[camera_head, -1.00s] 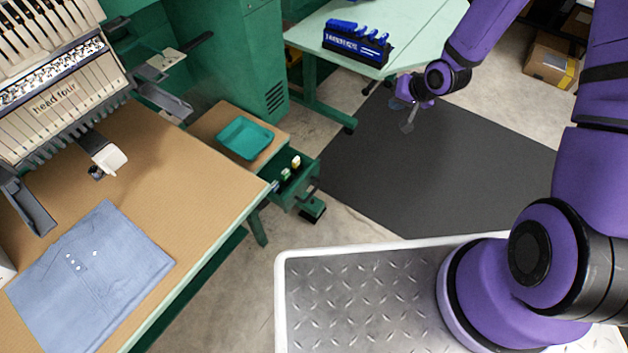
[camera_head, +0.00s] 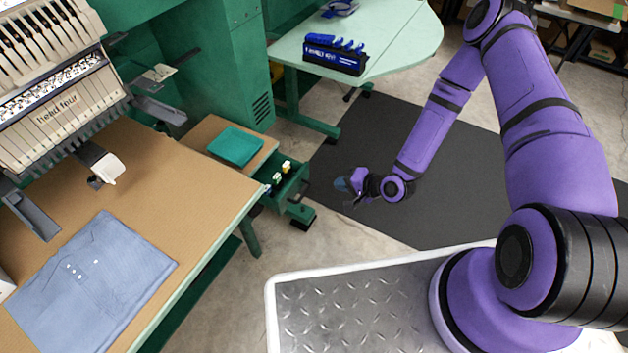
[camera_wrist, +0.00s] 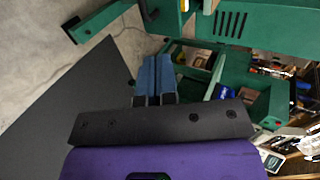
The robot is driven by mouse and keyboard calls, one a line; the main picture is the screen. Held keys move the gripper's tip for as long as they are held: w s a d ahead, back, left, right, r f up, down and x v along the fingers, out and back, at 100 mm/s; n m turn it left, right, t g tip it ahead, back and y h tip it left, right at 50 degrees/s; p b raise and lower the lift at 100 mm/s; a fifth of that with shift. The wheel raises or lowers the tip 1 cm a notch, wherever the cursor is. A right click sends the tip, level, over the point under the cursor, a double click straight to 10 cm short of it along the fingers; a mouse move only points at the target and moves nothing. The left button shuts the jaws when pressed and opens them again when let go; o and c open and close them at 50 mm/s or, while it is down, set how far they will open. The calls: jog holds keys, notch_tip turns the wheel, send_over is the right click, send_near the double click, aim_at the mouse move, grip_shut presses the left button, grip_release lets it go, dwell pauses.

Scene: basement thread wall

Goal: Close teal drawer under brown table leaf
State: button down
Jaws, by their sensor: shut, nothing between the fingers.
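The teal drawer (camera_head: 291,187) stands open under the small brown table leaf (camera_head: 205,133), which juts from the long table. Small bottles or spools with pale tops show inside it. In the wrist view the open drawer (camera_wrist: 262,104) shows ahead and to the right, with several small items in it. My gripper (camera_head: 343,186) is to the right of the drawer, apart from it, above the dark mat and pointing left toward it. In the wrist view its blue fingers (camera_wrist: 155,78) are together and empty, overlapping the drawer area in the picture.
A teal tray (camera_head: 236,146) lies on the leaf. The brown table (camera_head: 150,190) holds a folded blue shirt (camera_head: 92,285) beside the embroidery machine (camera_head: 45,80). A pale green table (camera_head: 390,40) with a blue rack (camera_head: 335,55) stands behind. The dark mat (camera_head: 440,215) is clear floor.

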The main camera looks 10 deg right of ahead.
send_near(300, 177)
notch_tip(300, 177, down, 3)
jog(key=a, duration=0.2)
jog(key=w+a, duration=0.2)
jog(key=w, duration=0.1)
jog(key=shift+w+a, duration=0.3)
jog(key=shift+a, duration=0.15)
jog(key=w+a, duration=0.4)
jog(key=a, duration=0.1)
jog(key=w+a, duration=0.1)
jog(key=a, duration=0.1)
jog(key=shift+w+a, duration=0.2)
jog(key=shift+w, duration=0.2)
jog(key=shift+f, duration=0.1)
